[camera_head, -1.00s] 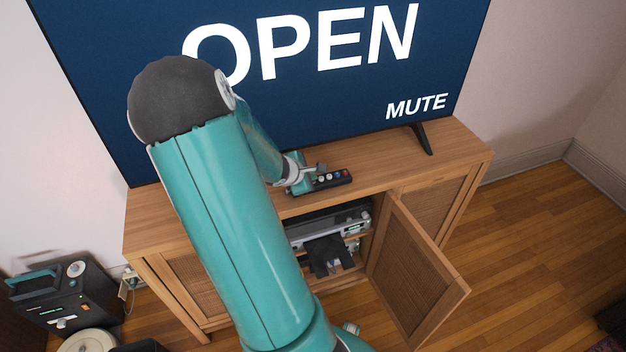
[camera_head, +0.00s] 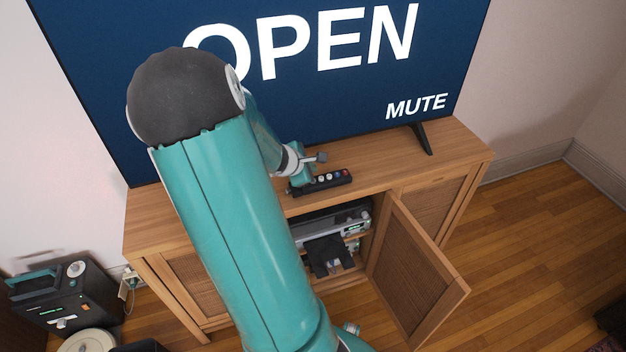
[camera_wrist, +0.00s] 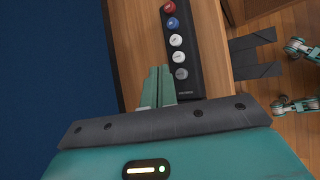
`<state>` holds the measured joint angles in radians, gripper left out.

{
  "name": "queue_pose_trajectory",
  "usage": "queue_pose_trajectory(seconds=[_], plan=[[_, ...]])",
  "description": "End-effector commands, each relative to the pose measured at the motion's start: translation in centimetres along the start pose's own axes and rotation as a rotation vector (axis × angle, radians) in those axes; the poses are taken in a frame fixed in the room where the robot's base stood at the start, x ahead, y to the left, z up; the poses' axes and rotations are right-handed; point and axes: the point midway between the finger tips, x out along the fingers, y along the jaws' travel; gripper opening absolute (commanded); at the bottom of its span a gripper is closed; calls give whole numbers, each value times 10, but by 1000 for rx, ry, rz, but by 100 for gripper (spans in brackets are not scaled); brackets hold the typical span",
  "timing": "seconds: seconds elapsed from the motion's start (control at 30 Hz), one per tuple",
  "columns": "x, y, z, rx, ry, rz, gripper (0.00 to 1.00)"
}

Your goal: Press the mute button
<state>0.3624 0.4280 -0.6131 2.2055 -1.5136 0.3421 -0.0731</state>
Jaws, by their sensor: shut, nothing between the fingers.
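A black remote (camera_head: 324,182) lies on top of the wooden cabinet, in front of the TV. In the wrist view the remote (camera_wrist: 190,84) shows a column of round buttons: red, blue, two white and a grey one (camera_wrist: 181,74) nearest my gripper. Their labels are too small to read, so I cannot tell which is mute. My gripper (camera_wrist: 161,72) is shut and empty, its fingertips just left of the grey button in that view. In the head view my gripper (camera_head: 304,172) is above the remote's left end, partly hidden by my arm. The TV (camera_head: 340,75) reads "OPEN" and "MUTE".
The wooden cabinet (camera_head: 440,150) has one door (camera_head: 415,270) standing open at the front, with a device (camera_head: 330,222) on the shelf inside. A black machine (camera_head: 65,295) stands on the left.

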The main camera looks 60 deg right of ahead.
Motion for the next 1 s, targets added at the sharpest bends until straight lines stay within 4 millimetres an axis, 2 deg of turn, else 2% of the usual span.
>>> queue_pose_trajectory(seconds=[0.4,1.0], plan=[[-23,16,16,0,0,0,0],[-23,16,17,-1,0,-1,0]])
